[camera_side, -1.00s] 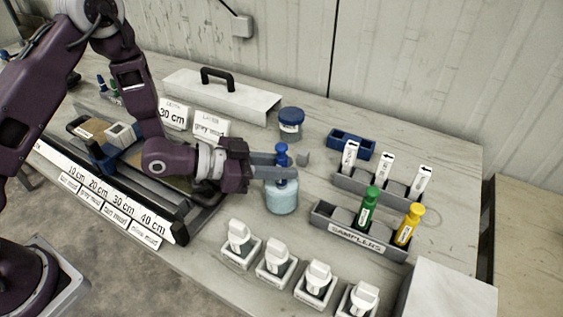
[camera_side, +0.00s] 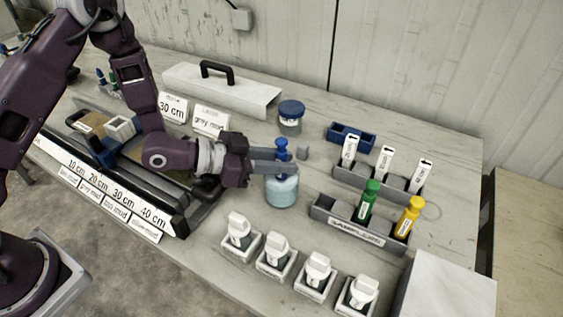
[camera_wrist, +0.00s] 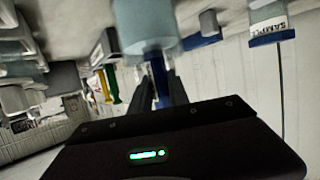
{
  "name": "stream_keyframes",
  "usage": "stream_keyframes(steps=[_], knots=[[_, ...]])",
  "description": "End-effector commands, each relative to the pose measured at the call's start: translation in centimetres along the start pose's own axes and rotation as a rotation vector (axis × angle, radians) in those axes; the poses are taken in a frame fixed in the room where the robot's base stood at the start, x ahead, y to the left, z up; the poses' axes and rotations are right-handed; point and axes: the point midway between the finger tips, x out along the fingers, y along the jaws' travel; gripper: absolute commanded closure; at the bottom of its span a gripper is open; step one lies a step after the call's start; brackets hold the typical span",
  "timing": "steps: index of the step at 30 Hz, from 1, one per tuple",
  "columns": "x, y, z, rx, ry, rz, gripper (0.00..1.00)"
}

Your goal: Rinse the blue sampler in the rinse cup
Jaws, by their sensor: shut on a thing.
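The blue sampler (camera_side: 282,147) stands upright, its knob above my gripper's fingers. My gripper (camera_side: 281,167) is shut on it, reaching in level from the left. The sampler's lower end is inside or behind the rinse cup (camera_side: 282,192), a clear jar with pale blue liquid; how deep it sits is hard to tell. In the wrist view the blue sampler (camera_wrist: 160,84) shows between the two dark fingers, with the pale blue cup (camera_wrist: 147,25) at the top of the picture.
A gray sampler rack (camera_side: 343,229) at right holds a green sampler (camera_side: 369,200) and a yellow sampler (camera_side: 408,218). Several white-capped containers (camera_side: 277,250) stand in front. A blue-lidded jar (camera_side: 291,113) stands behind the cup. A core tray (camera_side: 160,215) lies left.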

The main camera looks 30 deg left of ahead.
Motion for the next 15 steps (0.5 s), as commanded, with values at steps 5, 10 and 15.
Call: stream_keyframes(steps=[5,10,15], knots=[[-0.1,0.01,-0.32,0.001,0.002,0.0,1.0],[-0.07,0.0,-0.27,0.002,0.003,0.0,1.0],[0.22,-0.01,0.49,0.002,0.002,0.0,1.0]])
